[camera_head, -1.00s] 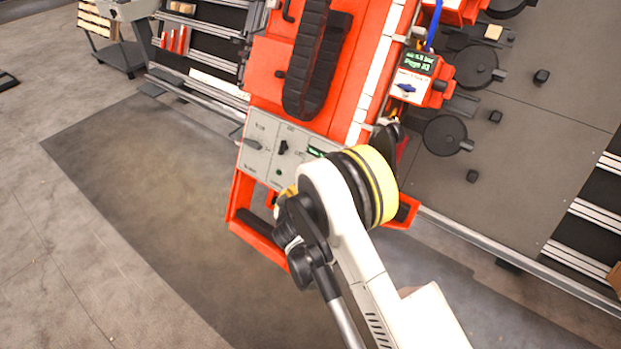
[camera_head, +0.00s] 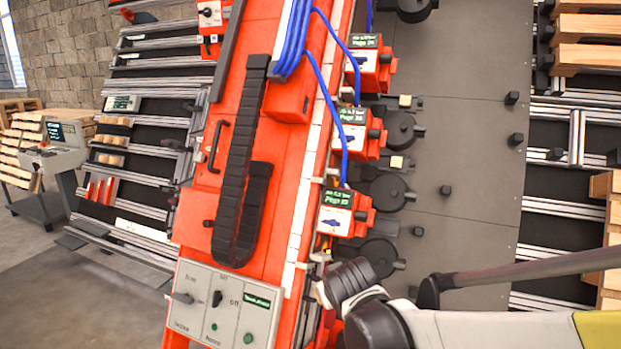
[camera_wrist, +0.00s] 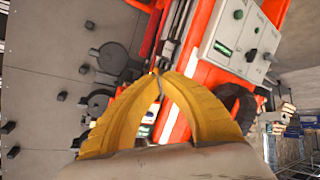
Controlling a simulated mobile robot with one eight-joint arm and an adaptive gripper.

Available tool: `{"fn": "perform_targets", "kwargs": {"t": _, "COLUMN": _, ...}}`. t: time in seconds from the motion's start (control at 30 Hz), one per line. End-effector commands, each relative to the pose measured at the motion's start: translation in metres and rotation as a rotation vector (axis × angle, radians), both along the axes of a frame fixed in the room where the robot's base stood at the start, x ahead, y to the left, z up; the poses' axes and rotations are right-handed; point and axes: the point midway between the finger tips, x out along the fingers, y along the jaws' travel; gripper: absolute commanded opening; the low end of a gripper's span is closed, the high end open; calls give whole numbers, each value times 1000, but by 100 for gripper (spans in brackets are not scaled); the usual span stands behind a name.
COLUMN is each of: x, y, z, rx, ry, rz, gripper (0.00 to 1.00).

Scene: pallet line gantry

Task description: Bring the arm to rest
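My gripper (camera_wrist: 157,76) shows in the wrist view as two yellow curved fingers whose tips meet, shut with nothing seen between them. Behind the fingertips in that view is the orange gantry beam (camera_wrist: 203,28) with its grey control panel (camera_wrist: 238,42). In the head view my arm reaches in from the lower right, beside the lower end of the gantry beam (camera_head: 285,170). I cannot make out my gripper in the head view. The control panel (camera_head: 222,305), with knobs and a small green display, is left of the arm.
Several orange boxes with displays, such as this one (camera_head: 337,213), line the beam's right edge with blue hoses. Black round fixtures (camera_head: 388,187) stand on the grey plate (camera_head: 468,150). Wooden pallets (camera_head: 598,40) are at the right. Open floor (camera_head: 90,310) is at lower left.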

Motion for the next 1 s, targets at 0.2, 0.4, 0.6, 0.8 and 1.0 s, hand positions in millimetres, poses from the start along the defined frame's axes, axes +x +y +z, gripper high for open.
{"fn": "perform_targets", "kwargs": {"t": 0.2, "x": -92, "y": -78, "z": 31, "rx": 72, "ry": 90, "rz": -123, "gripper": 0}}
{"fn": "perform_targets", "kwargs": {"t": 0.4, "x": -178, "y": -120, "z": 30, "rx": 145, "ry": 162, "rz": -218, "gripper": 0}}
{"fn": "perform_targets", "kwargs": {"t": 0.6, "x": -230, "y": -134, "z": 19, "rx": 196, "ry": 203, "rz": -271, "gripper": 0}}
{"fn": "perform_targets", "kwargs": {"t": 0.8, "x": -242, "y": -136, "z": 15, "rx": 208, "ry": 213, "rz": -283, "gripper": 0}}
{"fn": "perform_targets", "kwargs": {"t": 1.0, "x": -242, "y": -136, "z": 15, "rx": 208, "ry": 213, "rz": -283, "gripper": 0}}
